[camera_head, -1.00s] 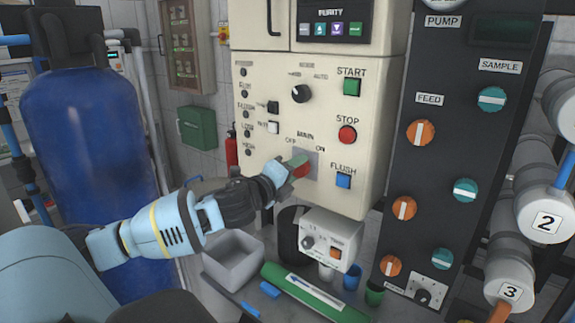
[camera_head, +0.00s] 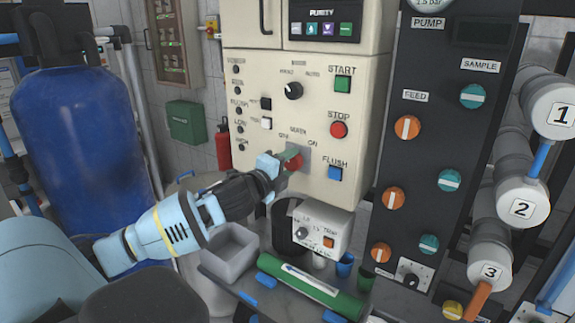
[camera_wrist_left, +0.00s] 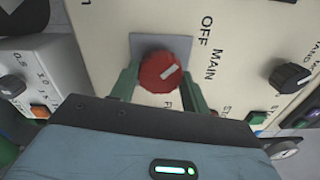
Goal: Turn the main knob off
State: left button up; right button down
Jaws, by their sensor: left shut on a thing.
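The main knob (camera_head: 296,162) is red and round, on a grey square plate (camera_wrist_left: 135,45) on the cream control panel. In the left wrist view the knob (camera_wrist_left: 165,72) shows a white pointer line, slanted toward the side where MAIN and OFF are printed. My left gripper (camera_head: 288,161) is shut on the knob. In the left wrist view its green fingers (camera_wrist_left: 160,90) lie on either side of the knob. Part of the knob is hidden by a finger in the head view. My right gripper is not in view.
A blue FLUSH button (camera_head: 335,173) and red STOP button (camera_head: 339,130) sit to the right of the knob. A small white control box (camera_head: 320,229) is just below. A green cylinder (camera_head: 310,287) and grey bin (camera_head: 229,252) lie lower down.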

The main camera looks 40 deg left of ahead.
pick_arm(q)
jog(key=o, duration=1)
jog(key=shift+s+d, duration=0.25)
jog(key=shift+s, duration=1.7)
jog(key=shift+s+d, duration=0.2)
jog(key=shift+s, duration=1.7)
